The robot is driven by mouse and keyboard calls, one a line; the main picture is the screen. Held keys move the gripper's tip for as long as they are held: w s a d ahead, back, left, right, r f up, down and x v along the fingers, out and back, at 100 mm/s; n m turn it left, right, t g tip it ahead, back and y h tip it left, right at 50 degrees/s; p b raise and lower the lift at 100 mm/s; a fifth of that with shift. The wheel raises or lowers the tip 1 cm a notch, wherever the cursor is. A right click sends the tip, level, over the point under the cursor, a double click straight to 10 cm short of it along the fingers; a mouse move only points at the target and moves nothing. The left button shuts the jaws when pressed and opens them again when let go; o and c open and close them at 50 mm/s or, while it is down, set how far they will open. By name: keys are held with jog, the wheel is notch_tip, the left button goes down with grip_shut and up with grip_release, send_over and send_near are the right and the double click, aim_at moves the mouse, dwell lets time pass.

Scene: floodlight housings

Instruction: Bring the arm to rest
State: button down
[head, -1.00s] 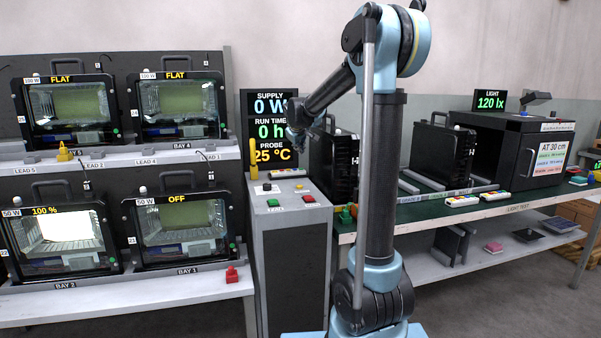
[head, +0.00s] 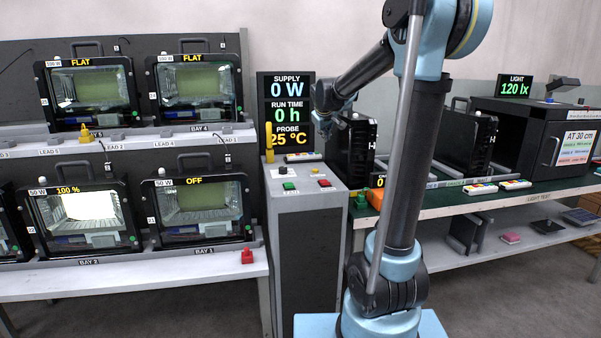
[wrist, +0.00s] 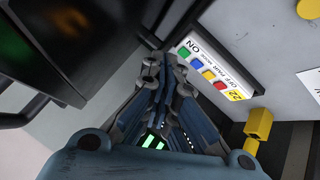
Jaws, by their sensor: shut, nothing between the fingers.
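My gripper (head: 322,122) is in the air near the right edge of the black supply display (head: 286,112), above the bench's left end. In the wrist view its linked fingers (wrist: 163,62) come together at the tips, shut and empty. My arm rises from its blue base, leans right, and reaches back to the left from a high elbow. The elbow is partly cut off by the top of the head view.
A grey cabinet (head: 308,250) with buttons and a yellow probe (head: 269,138) stands below the gripper. A white remote (wrist: 215,72) shows near the fingers. A black housing (head: 352,150) stands close by on the green bench. Floodlights fill the left rack (head: 150,144).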

jog(key=s+d+f+m, duration=0.1)
jog(key=s+d, duration=0.2)
jog(key=s, duration=0.4)
jog(key=s+d+f+m, duration=0.1)
jog(key=s+d+m, duration=0.1)
jog(key=s, duration=0.4)
jog(key=s+d+f+m+g, duration=0.1)
jog(key=s+f+g, duration=0.1)
jog(key=s+f, duration=0.4)
jog(key=s+d+f+m+g, duration=0.1)
jog(key=s+f, duration=0.6)
jog(key=s, duration=0.9)
jog(key=s+f+m+g+y, duration=0.1)
jog(key=s+f+g, duration=0.2)
jog(key=s+f, duration=0.4)
jog(key=s, duration=0.4)
jog(key=shift+d+f+g, duration=0.25)
jog(key=shift+d+g, duration=0.05)
jog(key=shift+d, duration=0.1)
jog(key=shift+w, duration=0.1)
jog(key=shift+w+f, duration=0.2)
jog(key=shift+w, duration=0.25)
